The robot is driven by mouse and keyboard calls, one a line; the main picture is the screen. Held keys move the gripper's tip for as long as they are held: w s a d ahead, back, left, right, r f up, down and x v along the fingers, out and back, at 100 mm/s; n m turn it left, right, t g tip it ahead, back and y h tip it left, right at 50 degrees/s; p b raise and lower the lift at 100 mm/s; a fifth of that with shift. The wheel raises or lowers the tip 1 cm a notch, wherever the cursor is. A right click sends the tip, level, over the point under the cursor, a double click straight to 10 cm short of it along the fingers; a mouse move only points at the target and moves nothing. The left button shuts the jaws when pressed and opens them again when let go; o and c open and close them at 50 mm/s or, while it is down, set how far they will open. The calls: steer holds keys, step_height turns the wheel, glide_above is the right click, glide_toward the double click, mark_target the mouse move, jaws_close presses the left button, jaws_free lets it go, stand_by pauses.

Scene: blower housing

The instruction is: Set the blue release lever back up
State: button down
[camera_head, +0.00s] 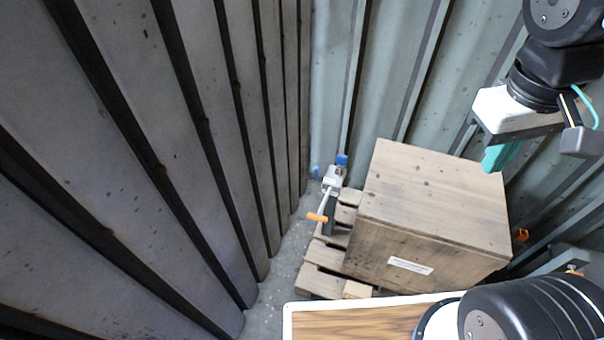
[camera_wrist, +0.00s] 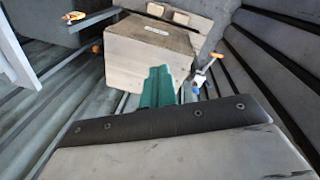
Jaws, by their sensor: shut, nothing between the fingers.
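A grey clamp-like device (camera_head: 332,182) with an orange-tipped handle (camera_head: 317,217) stands beside the wooden crate, on its left. Two small blue parts show on it: one at its top (camera_head: 342,160) and one at its left (camera_head: 315,172). I cannot tell which is the release lever or how it is tilted. In the wrist view the device (camera_wrist: 201,75) is small, right of the crate, with a blue part (camera_wrist: 196,90). My gripper (camera_head: 494,164), with teal fingers, is shut and empty, high at the right, apart from the device. Its fingers (camera_wrist: 158,84) also show in the wrist view.
A wooden crate (camera_head: 435,195) sits on a pallet (camera_head: 325,255), between my gripper's side and the device. Ribbed metal walls (camera_head: 130,130) close in at the left and back. A wood-topped surface (camera_head: 350,322) lies at the front. A narrow floor strip (camera_head: 285,270) is clear.

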steer(key=w+a+f+n+t+h, duration=0.1)
steer(key=w+f+n+h, duration=0.35)
steer(key=w, duration=0.55)
steer(key=w+a+f+n+h, duration=0.1)
steer(key=w+f+n+h, duration=0.4)
steer(key=w, duration=0.5)
steer(key=w+a+f+n+t, duration=0.2)
steer(key=w+a+f+n, duration=0.15)
steer(key=a+f, duration=0.2)
steer(key=w+a+f+n+t+y, duration=0.1)
steer(key=w+a+f+n+t, duration=0.25)
steer(key=f, duration=0.35)
steer(key=w+a+f+n+t, duration=0.2)
steer(key=w+a+f+n, duration=0.1)
steer(key=a+f+n, duration=0.25)
steer(key=s+a+f+n+t+y, duration=0.1)
steer(key=s+a+f+n+y, duration=0.25)
steer(key=f, duration=0.55)
steer(key=a+f+n+t+y, duration=0.2)
steer(key=a+f+n, duration=0.35)
steer(key=f, duration=0.45)
glide_toward(315, 172)
steer(key=f+x, duration=0.1)
steer(key=x, duration=0.4)
steer(key=shift+w+d+r+m+g, duration=0.2)
steer(key=shift+w+r+m+g, duration=0.05)
steer(key=shift+w+r+m, duration=0.1)
